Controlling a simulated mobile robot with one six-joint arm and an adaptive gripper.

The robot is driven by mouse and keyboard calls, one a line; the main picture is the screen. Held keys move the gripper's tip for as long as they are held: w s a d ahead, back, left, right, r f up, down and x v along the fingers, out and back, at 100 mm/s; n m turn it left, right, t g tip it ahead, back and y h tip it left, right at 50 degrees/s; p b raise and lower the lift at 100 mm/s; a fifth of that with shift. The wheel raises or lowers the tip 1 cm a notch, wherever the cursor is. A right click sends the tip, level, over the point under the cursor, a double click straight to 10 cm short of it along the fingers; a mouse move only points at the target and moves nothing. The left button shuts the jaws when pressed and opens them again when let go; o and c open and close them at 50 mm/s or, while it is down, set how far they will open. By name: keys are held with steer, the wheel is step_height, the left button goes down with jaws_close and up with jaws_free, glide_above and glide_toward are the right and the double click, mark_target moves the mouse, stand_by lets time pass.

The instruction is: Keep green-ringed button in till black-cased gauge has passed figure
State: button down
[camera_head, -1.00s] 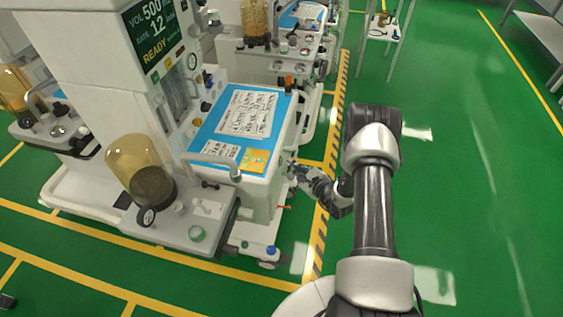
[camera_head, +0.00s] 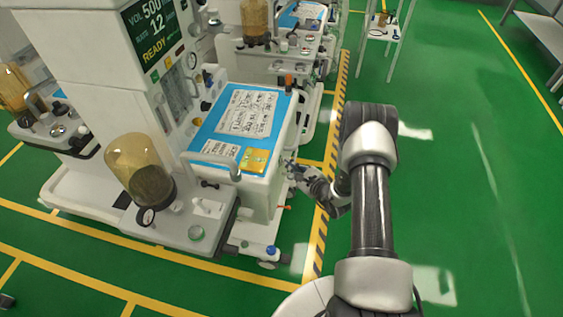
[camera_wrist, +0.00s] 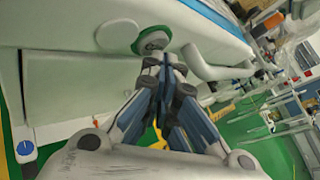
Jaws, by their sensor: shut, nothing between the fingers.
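A green-ringed button (camera_wrist: 152,40) with a grey centre is on the cart's pale side wall in the wrist view. My gripper (camera_wrist: 165,62) is shut and empty, its fingertips just below and right of the button's centre. They overlap its lower edge; I cannot tell whether they touch it or whether it is pressed in. In the head view my gripper (camera_head: 291,168) is at the cart's right side, and that wall's button is hidden.
A curved pale handle (camera_wrist: 215,70) sticks out right of my fingers. A blue-topped surface (camera_head: 243,115) with printed sheets is above. Open green floor (camera_head: 460,160) lies to the right.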

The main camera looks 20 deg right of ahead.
steer(key=shift+w+a, duration=0.25)
steer(key=shift+a, duration=0.15)
stand_by(1.5)
steer(key=shift+s+d, duration=0.1)
steer(key=shift+d, duration=0.05)
stand_by(2.0)
steer(key=shift+s+d, duration=0.4)
steer(key=shift+d, duration=0.2)
steer(key=s+d, duration=0.2)
steer(key=d+b, duration=0.1)
steer(key=d, duration=0.1)
steer(key=shift+s+d, duration=0.1)
steer(key=shift+s, duration=0.3)
steer(key=shift+r, duration=0.1)
